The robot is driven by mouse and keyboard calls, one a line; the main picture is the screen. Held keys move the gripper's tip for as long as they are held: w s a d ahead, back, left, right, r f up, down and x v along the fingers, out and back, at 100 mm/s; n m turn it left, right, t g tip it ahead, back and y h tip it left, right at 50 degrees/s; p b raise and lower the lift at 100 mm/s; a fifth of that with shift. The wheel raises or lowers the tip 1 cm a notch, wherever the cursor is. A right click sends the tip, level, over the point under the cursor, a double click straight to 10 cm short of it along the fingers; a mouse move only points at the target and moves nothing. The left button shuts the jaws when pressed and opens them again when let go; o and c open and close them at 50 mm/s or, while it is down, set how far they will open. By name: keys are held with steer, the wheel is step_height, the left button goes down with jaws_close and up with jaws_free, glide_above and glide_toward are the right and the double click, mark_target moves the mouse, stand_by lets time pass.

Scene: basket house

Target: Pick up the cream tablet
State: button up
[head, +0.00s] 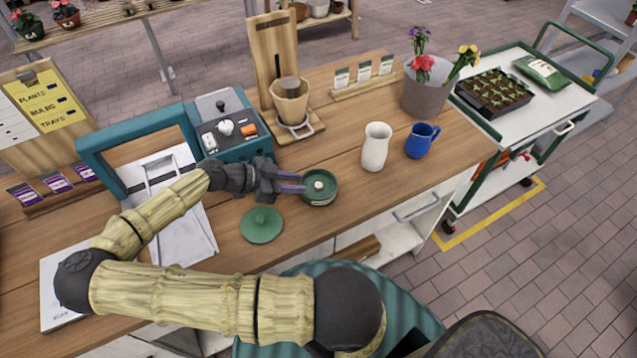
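The cream tablet (319,185) is a small pale round piece inside a round dark green dish (321,201) on the wooden counter. My gripper (304,183) is at the left rim of this dish, its two purplish fingers pointing right toward the tablet. The fingers are apart with a gap between them, and nothing shows in the gap. The fingertips look just left of the tablet; whether they are above the rim or inside it is hard to tell. A green lid (262,226) lies on the counter in front of the gripper.
A cream vase (375,147) and a blue mug (421,141) stand right of the dish. A teal machine (226,130) and a wooden stand with a pot (289,105) are behind the gripper. A grey flower bucket (425,95) stands at the back right. The counter's front edge is close to the dish.

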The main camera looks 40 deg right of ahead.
mark_target(318, 185)
steer(key=shift+s+d+f, duration=0.15)
steer(key=shift+d, duration=0.1)
steer(key=shift+s+d+f+p, duration=0.1)
steer(key=shift+s+d+p, duration=0.05)
steer(key=shift+d+p, duration=0.2)
steer(key=p+x, duration=0.1)
steer(key=x, duration=0.2)
steer(key=shift+s+d+p, duration=0.1)
steer(key=shift+d+p, duration=0.15)
steer(key=shift+p, duration=0.05)
steer(key=shift+s+d+f, duration=0.15)
steer(key=shift+d+f, duration=0.15)
steer(key=shift+f, duration=0.1)
jaws_close()
